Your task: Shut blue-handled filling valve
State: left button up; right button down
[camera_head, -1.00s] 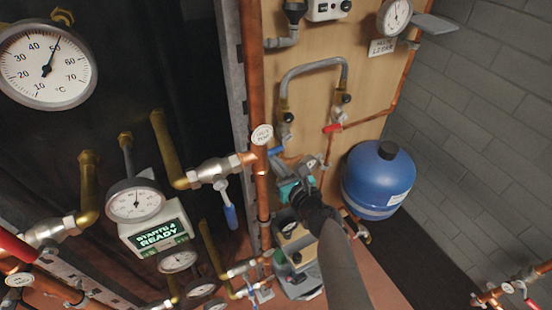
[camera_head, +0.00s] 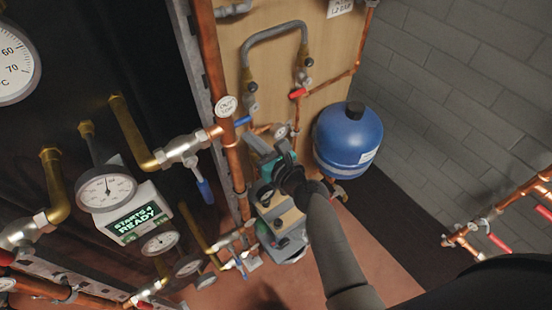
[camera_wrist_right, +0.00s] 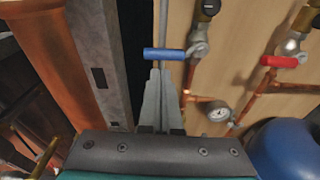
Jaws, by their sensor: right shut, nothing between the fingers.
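The blue-handled filling valve (camera_head: 243,121) sits on the wooden board under the left leg of the grey looped hose. In the right wrist view its blue handle (camera_wrist_right: 165,54) lies horizontal, reaching left from the valve body. My right gripper (camera_head: 262,146) is shut and empty. In the wrist view its fingers (camera_wrist_right: 156,80) point up the picture, with the tips just below the blue handle. I cannot tell whether they touch it. The gripper's wrist hides part of the pipework below. My left gripper is not in view.
A red-handled valve (camera_head: 298,94) sits right of the blue one. A blue expansion vessel (camera_head: 348,140) hangs right of my arm. A vertical copper pipe (camera_head: 212,70) and grey metal strut stand close on the left. Another blue lever (camera_head: 204,190) hangs on the brass pipework.

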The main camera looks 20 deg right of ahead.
jog(key=v, duration=1.1)
jog(key=shift+s, duration=0.3)
jog(key=shift+d, duration=0.1)
jog(key=s+f+n+g+h+b, duration=0.1)
jog(key=s+f+n+g+b, duration=0.3)
jog(key=f, duration=0.8)
jog(key=s+f+n+g+b, duration=0.1)
jog(key=s+f+n+g, duration=0.1)
jog(key=s+f+n, duration=0.65)
jog(key=f+n+g+h+b, duration=0.1)
jog(key=f+n+g+b, duration=0.25)
jog(key=f, duration=1.15)
jog(key=s+d+f+n+g+h+b, duration=0.1)
jog(key=s+d+f+n+g+b, duration=0.1)
jog(key=s+f+n, duration=0.7)
jog(key=s+d+f+n+g+h+b, duration=0.2)
jog(key=s+d+f+n, duration=0.3)
jog(key=s+f+n, duration=0.3)
jog(key=s+n+g+b, duration=0.1)
jog(key=s+n, duration=0.1)
jog(key=s, duration=0.2)
jog(key=shift+s+f+h, duration=0.25)
jog(key=shift+f+h, duration=0.05)
jog(key=shift+f, duration=0.1)
